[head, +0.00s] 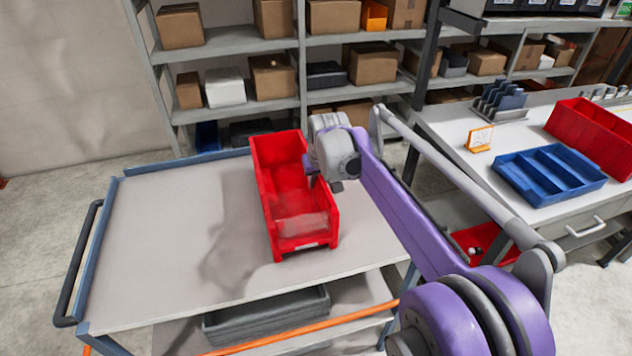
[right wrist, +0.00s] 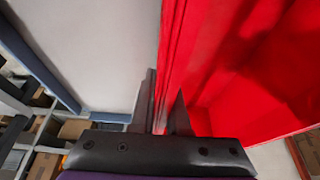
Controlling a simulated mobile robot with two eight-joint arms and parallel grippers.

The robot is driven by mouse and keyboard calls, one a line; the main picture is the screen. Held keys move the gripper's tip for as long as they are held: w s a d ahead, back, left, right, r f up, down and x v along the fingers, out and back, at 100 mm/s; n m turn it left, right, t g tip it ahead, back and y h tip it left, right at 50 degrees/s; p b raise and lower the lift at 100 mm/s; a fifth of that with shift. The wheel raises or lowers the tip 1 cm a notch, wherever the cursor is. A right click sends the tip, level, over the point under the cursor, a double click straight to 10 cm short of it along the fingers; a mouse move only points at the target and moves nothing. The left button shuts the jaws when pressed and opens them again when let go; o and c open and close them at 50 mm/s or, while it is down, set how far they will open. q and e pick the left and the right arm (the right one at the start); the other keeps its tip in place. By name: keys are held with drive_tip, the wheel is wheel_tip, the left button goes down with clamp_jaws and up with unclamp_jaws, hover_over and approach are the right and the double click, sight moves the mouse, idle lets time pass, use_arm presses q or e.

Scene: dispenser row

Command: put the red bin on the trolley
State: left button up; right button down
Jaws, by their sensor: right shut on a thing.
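The red bin (head: 272,183) is over the right part of the grey top of the trolley (head: 155,225), its long side running away from me. I cannot tell whether its base touches the top or hangs slightly above it. My right gripper (head: 311,176) is shut on the bin's right side wall. In the right wrist view, the two fingers (right wrist: 163,108) straddle the wall of the red bin (right wrist: 235,70), which looks empty. My left gripper is not in view.
The trolley has a black handle (head: 80,265) at left and a dark crate (head: 265,315) on its lower shelf. A workbench at right holds another red bin (head: 597,135) and a blue divided tray (head: 548,176). Shelves with boxes (head: 273,77) stand behind. The trolley top's left part is clear.

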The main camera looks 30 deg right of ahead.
drive_tip(key=c, duration=0.9)
unclamp_jaws()
drive_tip(key=shift+f, duration=0.1)
drive_tip(key=p+v, duration=0.1)
drive_tip(key=v, duration=1.1)
drive_tip(key=shift+s, duration=0.1)
